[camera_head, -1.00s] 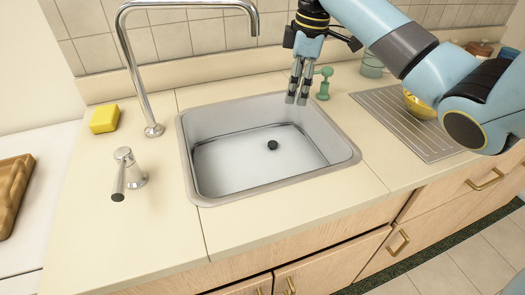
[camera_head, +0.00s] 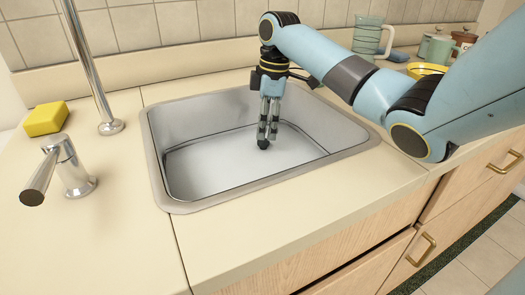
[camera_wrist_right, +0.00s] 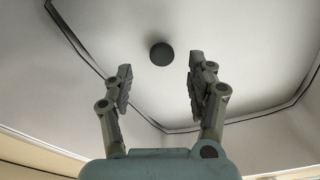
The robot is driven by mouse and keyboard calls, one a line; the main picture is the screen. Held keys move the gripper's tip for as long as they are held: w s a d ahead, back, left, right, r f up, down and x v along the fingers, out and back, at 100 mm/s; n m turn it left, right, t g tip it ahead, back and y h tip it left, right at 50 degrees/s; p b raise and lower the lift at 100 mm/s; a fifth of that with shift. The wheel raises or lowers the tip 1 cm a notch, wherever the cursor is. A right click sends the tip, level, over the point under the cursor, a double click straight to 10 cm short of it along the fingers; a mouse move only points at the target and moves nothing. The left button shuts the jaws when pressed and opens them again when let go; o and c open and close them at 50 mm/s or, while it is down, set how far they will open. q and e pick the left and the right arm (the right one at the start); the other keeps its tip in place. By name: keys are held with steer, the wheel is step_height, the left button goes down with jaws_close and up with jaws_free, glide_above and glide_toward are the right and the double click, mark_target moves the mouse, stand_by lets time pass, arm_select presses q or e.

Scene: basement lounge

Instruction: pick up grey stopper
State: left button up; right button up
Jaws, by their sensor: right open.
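The grey stopper (camera_head: 263,144) is a small dark round piece on the floor of the steel sink (camera_head: 200,180). In the head view it shows just below the fingertips of my right gripper (camera_head: 268,134), which points down inside the sink. In the right wrist view the stopper (camera_wrist_right: 161,54) lies beyond and roughly between the two spread fingers of my right gripper (camera_wrist_right: 160,78), with a clear gap on both sides. The right gripper is open and holds nothing. My left gripper is not in view.
The sink walls and rim surround my right gripper. A glass jug (camera_head: 370,35) and a yellow bowl (camera_head: 427,70) are at the back right. The front counter is clear.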

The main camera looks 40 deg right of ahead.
mark_target(264, 142)
steer(key=f, duration=0.3)
steer(key=f+b, duration=0.1)
steer(key=f, duration=0.1)
steer(key=shift+a+f, duration=0.25)
steer(key=shift+r, duration=0.1)
jaws_close()
